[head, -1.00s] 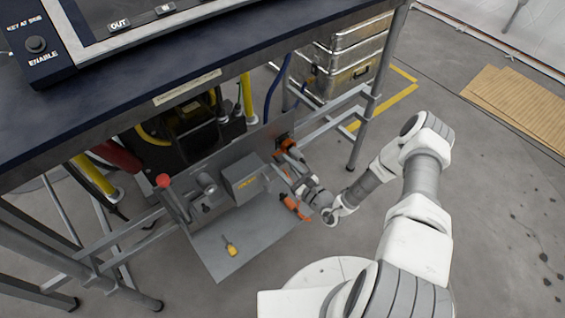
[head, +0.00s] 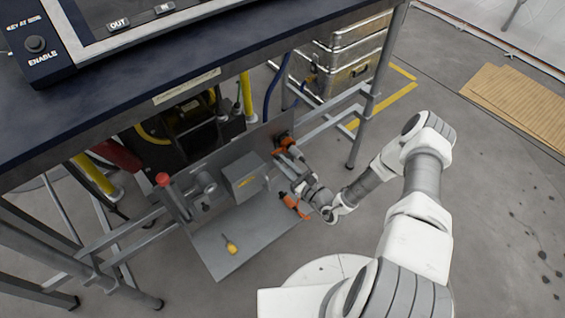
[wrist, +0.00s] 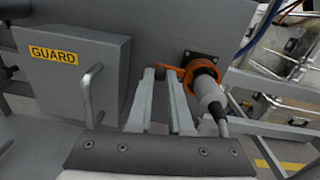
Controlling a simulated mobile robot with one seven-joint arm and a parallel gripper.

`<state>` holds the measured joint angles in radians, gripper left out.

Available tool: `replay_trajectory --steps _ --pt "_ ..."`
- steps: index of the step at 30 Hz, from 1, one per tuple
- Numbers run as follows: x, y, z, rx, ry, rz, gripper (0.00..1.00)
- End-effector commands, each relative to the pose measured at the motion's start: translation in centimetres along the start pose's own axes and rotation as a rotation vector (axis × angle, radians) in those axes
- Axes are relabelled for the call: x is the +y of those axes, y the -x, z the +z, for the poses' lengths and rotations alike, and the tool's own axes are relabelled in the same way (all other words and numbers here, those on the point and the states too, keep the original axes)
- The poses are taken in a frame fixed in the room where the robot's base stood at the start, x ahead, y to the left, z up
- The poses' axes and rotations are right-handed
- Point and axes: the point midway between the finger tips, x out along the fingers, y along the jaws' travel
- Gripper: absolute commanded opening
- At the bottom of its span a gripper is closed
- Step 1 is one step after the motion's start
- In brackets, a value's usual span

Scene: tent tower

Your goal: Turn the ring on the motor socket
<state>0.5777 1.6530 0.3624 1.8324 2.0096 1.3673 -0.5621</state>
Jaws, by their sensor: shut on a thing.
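The orange ring (wrist: 204,66) sits around the motor socket (wrist: 190,57) on the grey upright panel, at the upper right of the wrist view. A grey plug (wrist: 209,90) with a cable runs out of it. A thin orange lever reaches left from the ring to my fingertips. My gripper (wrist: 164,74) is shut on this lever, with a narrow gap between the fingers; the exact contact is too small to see. In the head view my gripper (head: 284,168) is beside the grey guard box, below the orange ring (head: 284,141).
The guard box (wrist: 65,88) with its metal handle (wrist: 88,95) stands close left of my fingers. A red-capped lever (head: 163,180) and a yellow-handled item (head: 230,247) are farther left. The bench top (head: 150,105) overhangs the panel. Metal cases (head: 345,55) stand behind.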

Motion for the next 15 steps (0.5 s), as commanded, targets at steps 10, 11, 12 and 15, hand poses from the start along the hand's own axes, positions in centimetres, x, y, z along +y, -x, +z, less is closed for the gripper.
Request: replay_trajectory --steps 10,11,12,15 --pt "-0.5 0.0 1.7 -0.011 -0.247 -0.005 0.00" --pt "-0.6 0.0 1.9 -0.012 -0.275 -0.004 0.00" --pt "-0.7 0.0 2.1 -0.014 -0.313 -0.005 0.00" --pt "-0.9 0.0 2.6 -0.018 -0.409 -0.005 0.00"
